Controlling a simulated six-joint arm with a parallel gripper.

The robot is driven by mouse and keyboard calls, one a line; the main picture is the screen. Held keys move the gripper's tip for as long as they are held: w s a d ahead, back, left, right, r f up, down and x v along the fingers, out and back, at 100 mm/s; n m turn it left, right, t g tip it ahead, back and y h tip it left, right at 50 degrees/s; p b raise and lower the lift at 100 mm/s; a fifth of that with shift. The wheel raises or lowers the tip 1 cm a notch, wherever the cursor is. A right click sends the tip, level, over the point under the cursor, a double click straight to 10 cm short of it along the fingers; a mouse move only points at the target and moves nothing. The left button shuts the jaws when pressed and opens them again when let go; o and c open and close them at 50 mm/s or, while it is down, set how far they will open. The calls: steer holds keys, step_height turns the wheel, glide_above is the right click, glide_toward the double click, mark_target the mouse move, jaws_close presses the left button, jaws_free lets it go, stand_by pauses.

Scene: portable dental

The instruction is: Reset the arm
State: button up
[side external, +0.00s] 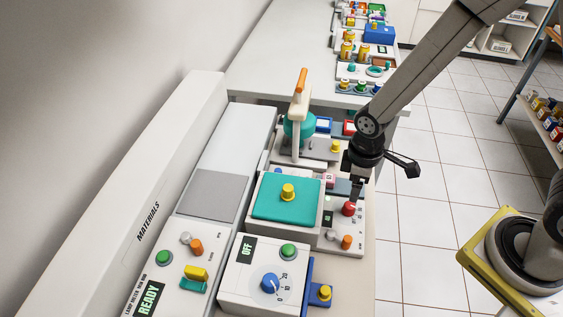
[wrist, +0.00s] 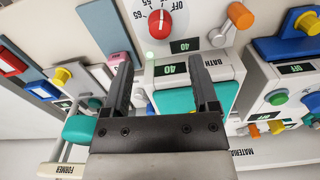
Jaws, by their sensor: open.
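My gripper (side external: 356,192) hangs from my arm, pointing down over the right part of the bench equipment. In the wrist view its two dark fingers (wrist: 161,75) are spread apart with nothing between them. A red dial (side external: 348,208) shows close to the fingertips in the side view. In the wrist view the red dial (wrist: 158,20) lies beyond the fingertips, near the top edge, apart from them. How high the fingertips are above the panel is hard to tell.
A teal-lidded bath (side external: 265,208) with a yellow knob stands left of my gripper. Behind it rises a press-like device with an orange handle (side external: 300,82). A white box with a blue dial (side external: 270,283) is in front. Open floor (side external: 425,215) lies right of the bench.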

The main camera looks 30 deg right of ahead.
steer(key=shift+r, duration=0.15)
steer(key=s+d+r+m+t, duration=0.2)
steer(key=s+d+r+m, duration=0.1)
steer(key=d+r+m, duration=0.4)
steer(key=shift+d+r+m+t, duration=0.3)
steer(key=shift+r+m, duration=0.2)
steer(key=shift+r, duration=0.1)
